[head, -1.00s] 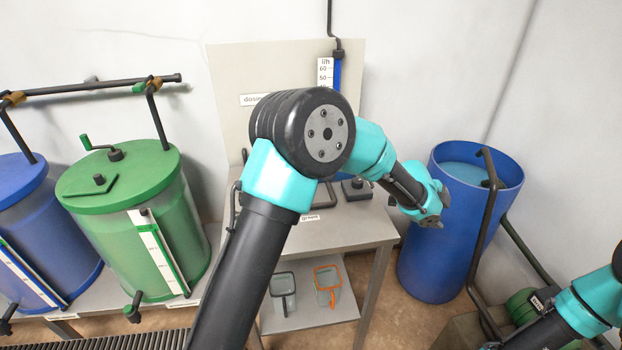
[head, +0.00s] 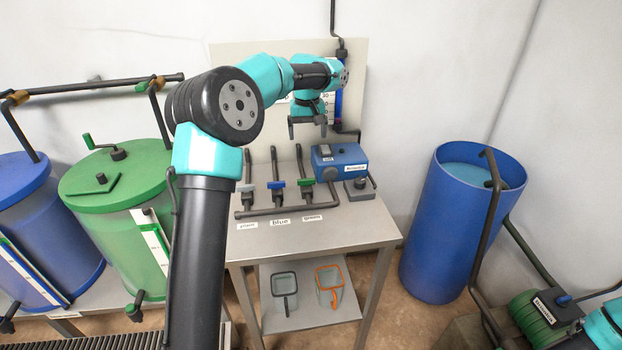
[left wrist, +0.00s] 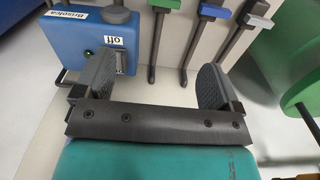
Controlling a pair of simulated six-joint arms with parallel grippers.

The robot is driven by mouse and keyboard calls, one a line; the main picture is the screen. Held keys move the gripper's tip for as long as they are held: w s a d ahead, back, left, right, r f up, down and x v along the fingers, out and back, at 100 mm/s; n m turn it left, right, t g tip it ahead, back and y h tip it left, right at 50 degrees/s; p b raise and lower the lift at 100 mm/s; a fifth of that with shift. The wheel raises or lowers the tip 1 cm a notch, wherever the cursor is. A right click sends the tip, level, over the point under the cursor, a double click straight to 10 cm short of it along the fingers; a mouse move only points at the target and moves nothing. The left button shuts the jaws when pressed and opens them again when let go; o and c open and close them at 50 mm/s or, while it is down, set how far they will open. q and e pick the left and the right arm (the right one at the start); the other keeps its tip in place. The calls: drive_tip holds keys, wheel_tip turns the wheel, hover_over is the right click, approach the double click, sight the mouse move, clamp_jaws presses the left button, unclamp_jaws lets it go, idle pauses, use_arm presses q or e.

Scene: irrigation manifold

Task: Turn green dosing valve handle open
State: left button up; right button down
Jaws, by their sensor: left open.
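The green dosing valve handle (head: 307,183) is a small bar on the rightmost of three upright pipes on the table, above a label that seems to read "green". In the left wrist view the green handle (left wrist: 165,3) is cut by the top edge, with its pipe running down between my fingers in the picture. My left gripper (head: 308,127) is open and empty, its fingers pointing down. It hangs above and behind the valve row, apart from the handle. It also shows in the left wrist view (left wrist: 155,85). My right gripper is out of view.
The blue handle (head: 278,184) and the white handle (head: 246,187) stand to the left on the same manifold. A blue pump box (head: 340,160), reading "off" in the wrist view, sits close on the right. The table's front strip (head: 340,236) is clear.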

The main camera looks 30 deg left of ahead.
sight(306, 182)
use_arm(q)
drive_tip(key=shift+s+a+r, duration=0.15)
drive_tip(key=shift+s+a, duration=0.05)
drive_tip(key=shift+a, duration=0.05)
wheel_tip(306, 182, down, 18)
drive_tip(key=shift+r, duration=0.25)
idle(0.6)
drive_tip(key=c, duration=0.9)
